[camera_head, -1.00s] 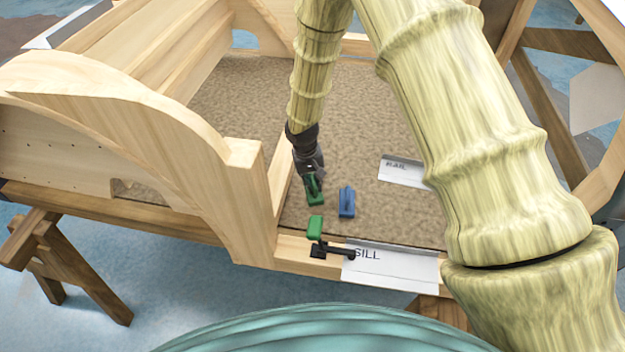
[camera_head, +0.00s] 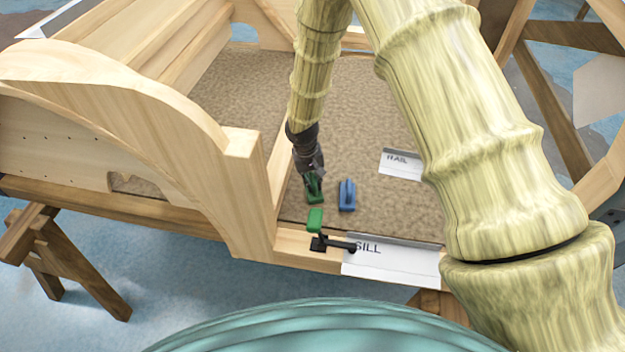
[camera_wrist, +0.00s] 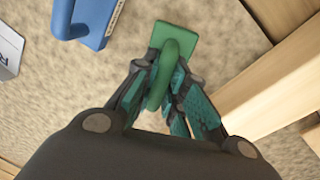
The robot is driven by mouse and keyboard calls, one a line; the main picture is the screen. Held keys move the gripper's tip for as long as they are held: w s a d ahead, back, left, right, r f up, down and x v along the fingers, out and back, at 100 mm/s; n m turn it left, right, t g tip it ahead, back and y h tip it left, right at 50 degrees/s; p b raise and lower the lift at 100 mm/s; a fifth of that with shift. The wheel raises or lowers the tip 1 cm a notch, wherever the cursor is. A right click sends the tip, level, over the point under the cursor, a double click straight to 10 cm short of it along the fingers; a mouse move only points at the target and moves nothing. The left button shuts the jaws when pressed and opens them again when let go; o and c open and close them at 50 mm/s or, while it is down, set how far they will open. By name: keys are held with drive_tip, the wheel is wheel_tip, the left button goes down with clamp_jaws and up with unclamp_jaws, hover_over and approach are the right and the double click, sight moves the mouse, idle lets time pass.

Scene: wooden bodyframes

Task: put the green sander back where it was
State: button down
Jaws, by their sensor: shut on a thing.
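The green sander (camera_head: 313,195) is a small flat block with an arched handle. It is at the near left part of the brown floor panel (camera_head: 370,120), close to the wooden side post. My gripper (camera_head: 314,176) points down at it and is shut on its handle. In the wrist view the green sander (camera_wrist: 174,52) shows between my gripper's fingers (camera_wrist: 165,85), with its flat base against or just above the panel; I cannot tell which. A blue sander (camera_head: 347,196) of like shape stands just right of it, apart, and also shows in the wrist view (camera_wrist: 92,20).
A green-handled clamp (camera_head: 317,232) sits on the near wooden sill beside a white SILL card (camera_head: 395,262). A white RAIL card (camera_head: 402,163) lies on the panel to the right. The curved wooden side (camera_head: 150,120) rises at left. Panel behind the sanders is clear.

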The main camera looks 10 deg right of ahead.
drive_tip(key=shift+f, duration=0.5)
drive_tip(key=c, duration=1.4)
unclamp_jaws()
drive_tip(key=shift+s, duration=0.1)
drive_tip(key=r, duration=0.4)
drive_tip(key=a+r, duration=0.1)
drive_tip(key=r, duration=0.7)
drive_tip(key=shift+a, duration=0.3)
